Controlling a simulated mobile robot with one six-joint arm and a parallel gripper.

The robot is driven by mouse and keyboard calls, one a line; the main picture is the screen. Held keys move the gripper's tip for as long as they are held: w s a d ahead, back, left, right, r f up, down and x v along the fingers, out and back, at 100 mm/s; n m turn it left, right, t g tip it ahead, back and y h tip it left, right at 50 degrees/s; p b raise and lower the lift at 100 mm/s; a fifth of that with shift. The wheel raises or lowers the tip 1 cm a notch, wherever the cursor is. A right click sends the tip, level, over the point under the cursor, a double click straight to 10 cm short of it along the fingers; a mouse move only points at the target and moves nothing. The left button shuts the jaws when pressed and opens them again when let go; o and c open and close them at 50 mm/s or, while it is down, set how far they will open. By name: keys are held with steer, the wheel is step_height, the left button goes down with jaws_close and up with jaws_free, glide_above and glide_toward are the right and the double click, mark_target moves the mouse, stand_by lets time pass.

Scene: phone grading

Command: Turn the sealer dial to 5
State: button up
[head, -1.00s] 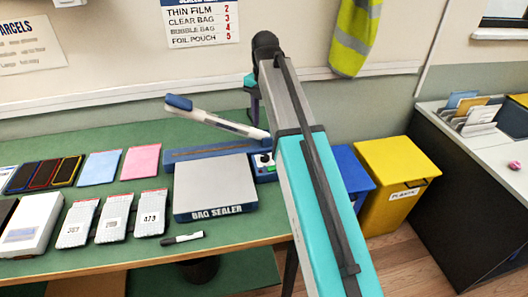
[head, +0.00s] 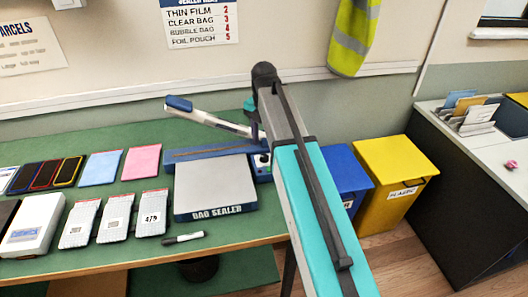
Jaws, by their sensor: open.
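The bag sealer (head: 214,188) stands on the green bench, with a grey plate marked BAG SEALER and a blue body. Its white sealing arm with a blue handle (head: 180,103) is raised. The dial panel (head: 262,162) is at the right end of the blue body. The dial is small and partly hidden by my arm, so its setting cannot be read. My gripper (head: 256,138) points down just above the dial panel, small and partly hidden behind my arm. It is open and empty; whether it touches the dial cannot be told.
A wall chart (head: 200,22) lists FOIL POUCH 5. Several phones and packs lie left of the sealer. A marker pen (head: 184,238) lies in front of it. A blue bin (head: 342,172) and a yellow bin (head: 392,180) stand to the right.

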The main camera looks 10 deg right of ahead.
mark_target(264, 156)
steer(key=shift+f+p, duration=0.6)
steer(key=shift+f, duration=2.35)
steer(key=c, duration=1.1)
steer(key=shift+o, duration=0.2)
